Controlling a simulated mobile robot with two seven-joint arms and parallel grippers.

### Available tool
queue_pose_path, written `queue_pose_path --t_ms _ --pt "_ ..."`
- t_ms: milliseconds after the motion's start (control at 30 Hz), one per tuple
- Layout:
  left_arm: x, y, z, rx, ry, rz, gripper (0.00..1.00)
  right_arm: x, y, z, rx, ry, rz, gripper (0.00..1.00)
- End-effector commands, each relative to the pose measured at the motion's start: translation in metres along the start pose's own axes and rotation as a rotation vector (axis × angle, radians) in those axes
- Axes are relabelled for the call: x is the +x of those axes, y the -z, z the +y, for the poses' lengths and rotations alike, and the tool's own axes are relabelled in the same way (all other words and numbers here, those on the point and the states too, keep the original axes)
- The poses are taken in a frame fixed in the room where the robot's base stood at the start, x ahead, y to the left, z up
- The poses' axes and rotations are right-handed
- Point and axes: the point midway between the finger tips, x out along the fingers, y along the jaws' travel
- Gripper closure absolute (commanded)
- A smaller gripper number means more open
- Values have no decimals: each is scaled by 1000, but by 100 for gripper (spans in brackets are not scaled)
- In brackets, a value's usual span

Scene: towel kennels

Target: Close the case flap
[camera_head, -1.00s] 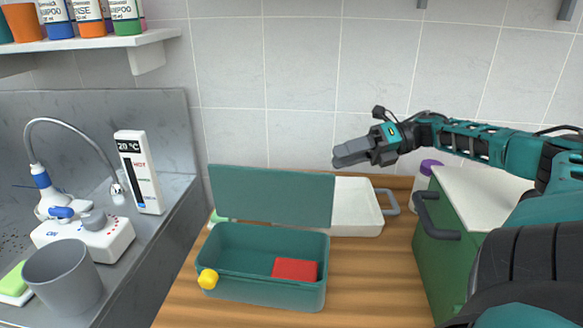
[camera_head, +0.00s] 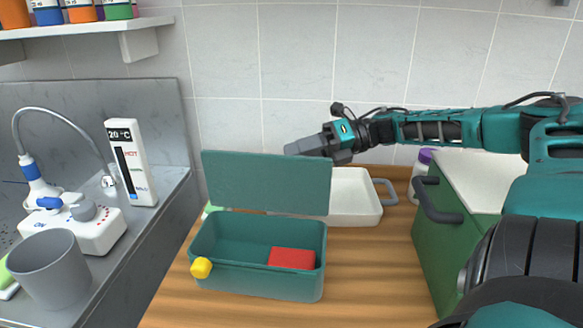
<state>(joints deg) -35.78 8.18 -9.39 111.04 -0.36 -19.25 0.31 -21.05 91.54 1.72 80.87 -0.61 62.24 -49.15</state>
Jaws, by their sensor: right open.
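The teal case (camera_head: 262,281) stands on the wooden top with its flap (camera_head: 265,182) raised at the back, so the inside shows. A red block (camera_head: 292,258) lies inside at the right. A yellow knob (camera_head: 201,267) sits on the case's front left corner. My right gripper (camera_head: 292,148) is open and empty. It is at the upper edge of the flap, toward its right side, and seems to be behind it. I cannot tell whether it touches the flap. My left gripper is not in view.
A white tray (camera_head: 354,196) with a grey handle is behind the case to the right. A green cabinet (camera_head: 437,250) and a purple-capped bottle (camera_head: 422,165) stand at the right. A grey cup (camera_head: 50,270) and sink counter are at the left. Wood right of the case is clear.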

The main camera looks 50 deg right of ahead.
Motion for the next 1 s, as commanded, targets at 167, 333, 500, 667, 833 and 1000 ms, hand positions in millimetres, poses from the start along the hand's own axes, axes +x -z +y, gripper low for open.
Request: queue_pose_path --t_ms 167,333,500,667,833,1000 --pt "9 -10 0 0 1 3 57 13 2 -2 1 1 4 60" --pt "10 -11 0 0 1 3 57 17 1 0 2 -1 2 60" --pt "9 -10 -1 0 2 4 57 17 0 0 2 -1 2 60" --pt "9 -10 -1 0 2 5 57 17 0 0 2 -1 2 71" --pt "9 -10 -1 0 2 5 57 16 1 0 2 0 3 88" --pt "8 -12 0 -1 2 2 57 17 2 -1 3 1 4 100"
